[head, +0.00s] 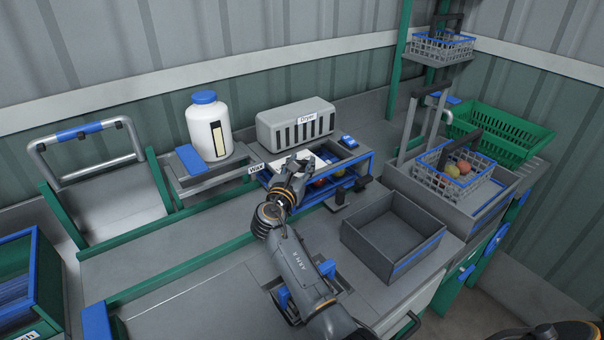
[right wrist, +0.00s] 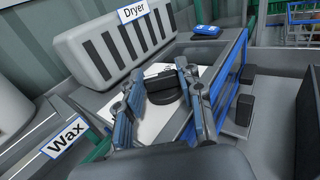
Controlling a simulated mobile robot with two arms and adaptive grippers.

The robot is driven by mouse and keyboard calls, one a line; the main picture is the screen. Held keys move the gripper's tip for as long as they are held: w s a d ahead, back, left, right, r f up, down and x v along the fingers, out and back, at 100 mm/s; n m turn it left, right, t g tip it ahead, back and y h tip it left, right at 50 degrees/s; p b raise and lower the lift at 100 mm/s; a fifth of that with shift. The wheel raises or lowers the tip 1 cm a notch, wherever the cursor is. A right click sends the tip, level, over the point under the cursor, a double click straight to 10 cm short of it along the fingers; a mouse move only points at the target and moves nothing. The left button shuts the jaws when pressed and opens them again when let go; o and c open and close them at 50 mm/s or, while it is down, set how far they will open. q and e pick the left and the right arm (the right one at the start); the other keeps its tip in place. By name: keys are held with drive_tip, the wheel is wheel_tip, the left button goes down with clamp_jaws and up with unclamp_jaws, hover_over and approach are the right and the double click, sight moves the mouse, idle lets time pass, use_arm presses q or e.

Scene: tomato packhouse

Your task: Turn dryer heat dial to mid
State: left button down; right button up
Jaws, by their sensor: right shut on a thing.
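The dryer (head: 296,121) is a grey slotted box labelled "Dryer" at the back of the bench; it also shows in the right wrist view (right wrist: 118,45). In front of it is a white dial panel (right wrist: 150,122). On the panel sits the black heat dial (right wrist: 165,87), with a raised bar across its top. My right gripper (head: 296,166) reaches over the panel. In the right wrist view its two fingers (right wrist: 162,78) are at either side of the dial, shut on it. The dial's exact setting cannot be read. My left gripper is not in view.
A white bottle with a blue lid (head: 209,127) stands left of the dryer. A blue item (head: 348,141) lies to its right. An empty grey crate (head: 391,238) is right of my arm. Wire baskets and a green basket (head: 500,132) are further right.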

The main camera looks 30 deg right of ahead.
drive_tip(key=m+g+h+b, duration=0.1)
drive_tip(key=m+g+b, duration=0.1)
drive_tip(key=m+g+h+b, duration=0.1)
drive_tip(key=g+h+b, duration=0.1)
drive_tip(key=g+b, duration=0.1)
drive_tip(key=m+g+h+b, duration=0.1)
drive_tip(key=m+g+b, duration=0.1)
drive_tip(key=shift+w+a+f+m+g+b, duration=0.2)
drive_tip(key=shift+w+a+m+g+b, duration=0.1)
drive_tip(key=shift+w+b, duration=0.1)
drive_tip(key=shift+r+m+g+h+b, duration=0.15)
drive_tip(key=shift+m+g+h+b, duration=0.35)
drive_tip(key=shift+m+g+b, duration=0.75)
drive_tip(key=shift+n+b, duration=0.35)
drive_tip(key=shift+b, duration=0.2)
drive_tip(key=o, duration=1.2)
drive_tip(key=shift+d, duration=0.15)
drive_tip(key=shift+c, duration=0.2)
drive_tip(key=shift+a, duration=0.3)
drive_tip(key=a, duration=0.7)
drive_tip(key=shift+s, duration=0.45)
